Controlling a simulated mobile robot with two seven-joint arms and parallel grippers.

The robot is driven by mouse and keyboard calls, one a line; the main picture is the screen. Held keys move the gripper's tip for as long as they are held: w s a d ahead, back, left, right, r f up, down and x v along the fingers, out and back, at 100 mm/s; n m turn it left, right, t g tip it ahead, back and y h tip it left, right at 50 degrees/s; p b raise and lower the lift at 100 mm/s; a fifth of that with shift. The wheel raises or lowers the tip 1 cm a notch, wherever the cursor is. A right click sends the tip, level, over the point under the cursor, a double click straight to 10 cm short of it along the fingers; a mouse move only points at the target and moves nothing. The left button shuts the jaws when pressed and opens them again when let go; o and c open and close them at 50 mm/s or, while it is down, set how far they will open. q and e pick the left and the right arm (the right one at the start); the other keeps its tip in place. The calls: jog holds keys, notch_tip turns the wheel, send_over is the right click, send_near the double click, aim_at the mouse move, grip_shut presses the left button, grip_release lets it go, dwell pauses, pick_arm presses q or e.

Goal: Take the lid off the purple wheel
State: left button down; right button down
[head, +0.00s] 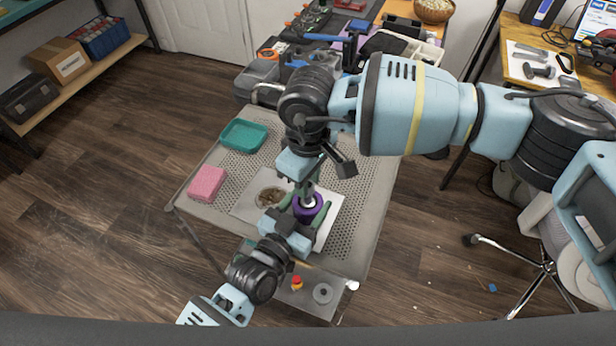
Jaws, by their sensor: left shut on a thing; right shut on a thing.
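The purple wheel (311,213) is on a white sheet (333,203) on the perforated metal table. My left gripper (304,217) comes in from the lower left, with its green fingers on either side of the wheel, shut on it. My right gripper (308,192) reaches down from above with its green fingers at the wheel's top centre. It is shut on what appears to be the lid, which the fingers mostly hide. I cannot tell whether the lid is apart from the wheel.
A brown round item (269,197) lies on the sheet left of the wheel. A pink block (207,183) and a teal tray (243,136) are on the table's left side. A red button (297,282) and a grey disc (323,293) are near the front edge.

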jog(key=c, duration=1.2)
grip_release()
jog(key=shift+r, duration=0.1)
jog(key=shift+r, duration=2.2)
